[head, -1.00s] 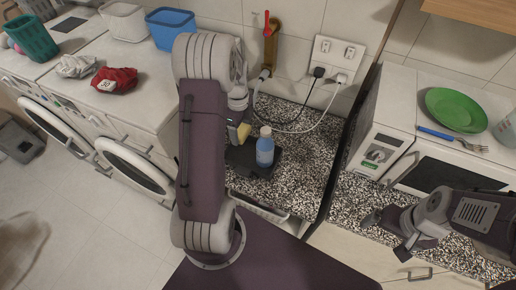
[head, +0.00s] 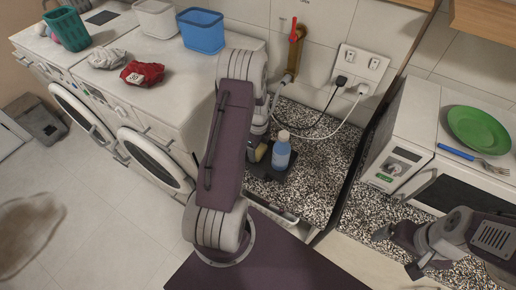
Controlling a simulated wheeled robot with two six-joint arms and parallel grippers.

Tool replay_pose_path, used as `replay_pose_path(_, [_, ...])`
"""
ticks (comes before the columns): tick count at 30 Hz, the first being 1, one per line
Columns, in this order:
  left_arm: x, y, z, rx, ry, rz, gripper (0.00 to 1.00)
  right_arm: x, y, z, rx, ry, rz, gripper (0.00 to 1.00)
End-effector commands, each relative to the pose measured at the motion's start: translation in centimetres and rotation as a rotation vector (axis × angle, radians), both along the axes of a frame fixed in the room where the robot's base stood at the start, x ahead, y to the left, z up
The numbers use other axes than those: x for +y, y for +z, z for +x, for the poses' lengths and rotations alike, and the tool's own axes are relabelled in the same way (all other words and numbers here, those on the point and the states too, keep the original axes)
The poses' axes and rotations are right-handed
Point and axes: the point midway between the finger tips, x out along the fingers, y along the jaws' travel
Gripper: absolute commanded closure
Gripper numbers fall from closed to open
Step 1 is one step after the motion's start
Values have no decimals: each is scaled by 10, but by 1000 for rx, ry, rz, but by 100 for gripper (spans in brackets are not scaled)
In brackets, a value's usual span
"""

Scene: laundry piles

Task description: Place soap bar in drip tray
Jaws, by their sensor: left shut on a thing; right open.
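The yellow soap bar (head: 261,152) is in my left gripper (head: 257,146), which points down over the speckled counter. My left arm hides part of the gripper. The dark drip tray (head: 272,174) lies on the counter at the back wall, with a blue bottle (head: 281,155) standing on it. The soap bar is just left of the bottle, over or at the tray's left part. I cannot tell whether it touches the tray. My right gripper (head: 401,252) is open and empty at the right, over the counter's front edge.
A microwave (head: 401,163) with a green plate (head: 478,130) and a blue-handled fork (head: 470,158) on top stands at right. Washing machines (head: 185,92) at left carry baskets and cloths. Cables (head: 337,106) hang from the wall socket behind the tray.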

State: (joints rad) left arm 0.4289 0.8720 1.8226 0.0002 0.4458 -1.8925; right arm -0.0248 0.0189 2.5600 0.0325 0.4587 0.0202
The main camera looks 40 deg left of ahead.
Motion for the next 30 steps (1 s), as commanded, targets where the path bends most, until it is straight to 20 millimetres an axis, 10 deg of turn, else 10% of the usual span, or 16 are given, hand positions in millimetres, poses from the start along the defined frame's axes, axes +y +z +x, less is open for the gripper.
replay_pose_path(1, [0,-3,0,0,0,0,72,0,-3,0,0,0,0,6])
replay_pose_path(2, [0,-2,0,0,0,0,20,0,-1,0,0,0,0,6])
replay_pose_path(4, [0,-1,0,0,0,0,6,0,-1,0,0,0,0,6])
replay_pose_path(17, [1,10,1,-3,0,1,6,0,-2,0,0,0,0,6])
replay_pose_path(30, [0,106,1,-4,0,1,6,0,-13,0,0,0,0,6])
